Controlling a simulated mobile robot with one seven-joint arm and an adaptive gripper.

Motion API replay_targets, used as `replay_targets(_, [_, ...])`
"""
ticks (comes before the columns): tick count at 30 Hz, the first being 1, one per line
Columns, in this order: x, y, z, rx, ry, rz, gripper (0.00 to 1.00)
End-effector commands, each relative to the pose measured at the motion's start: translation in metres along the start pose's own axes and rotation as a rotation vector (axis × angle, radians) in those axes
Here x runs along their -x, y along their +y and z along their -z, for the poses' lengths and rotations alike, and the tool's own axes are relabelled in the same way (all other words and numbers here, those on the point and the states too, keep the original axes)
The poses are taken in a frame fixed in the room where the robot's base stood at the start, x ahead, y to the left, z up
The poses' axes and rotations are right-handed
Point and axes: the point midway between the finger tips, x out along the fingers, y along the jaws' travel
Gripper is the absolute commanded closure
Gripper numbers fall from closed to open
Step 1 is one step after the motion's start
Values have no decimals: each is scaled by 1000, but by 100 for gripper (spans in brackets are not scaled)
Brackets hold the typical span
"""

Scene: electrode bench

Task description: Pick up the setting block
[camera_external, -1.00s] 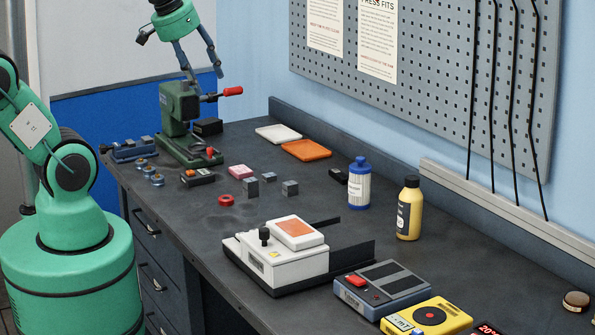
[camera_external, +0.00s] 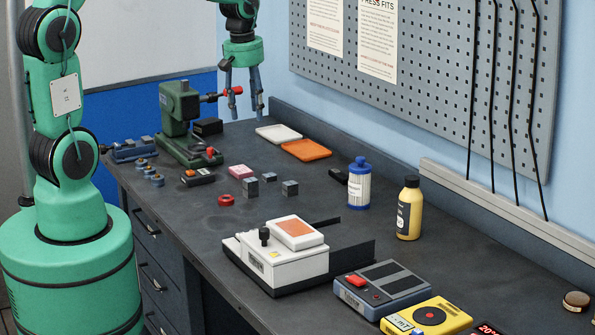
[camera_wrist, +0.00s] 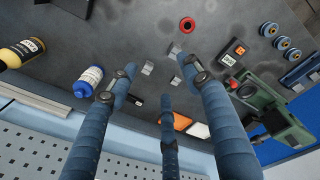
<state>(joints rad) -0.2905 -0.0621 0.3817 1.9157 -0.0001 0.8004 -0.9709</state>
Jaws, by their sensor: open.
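Small grey blocks sit in a cluster mid-bench in the external view: one upright block (camera_external: 250,188), one low block (camera_external: 269,178) and one cube (camera_external: 290,188). I cannot tell which of them is the setting block. Grey blocks also show in the wrist view, one (camera_wrist: 148,68) between the fingers and another (camera_wrist: 174,50) further up. My gripper (camera_external: 247,114) is open and empty, pointing down, high above the back of the bench near the trays. In the wrist view its fingers (camera_wrist: 160,72) are spread and hide part of the bench.
A green press (camera_external: 180,110) with a red-tipped handle stands left of my gripper. A white tray (camera_external: 278,133), an orange tray (camera_external: 306,150), a pink block (camera_external: 241,171) and a red ring (camera_external: 227,200) lie around the blocks. A blue-capped bottle (camera_external: 359,187) stands to the right.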

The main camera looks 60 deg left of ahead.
Motion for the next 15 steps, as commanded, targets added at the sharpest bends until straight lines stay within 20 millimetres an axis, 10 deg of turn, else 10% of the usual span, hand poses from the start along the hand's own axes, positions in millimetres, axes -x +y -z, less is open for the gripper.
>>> replay_targets(15, [-101, 2, 60, 343, -44, 96, 51])
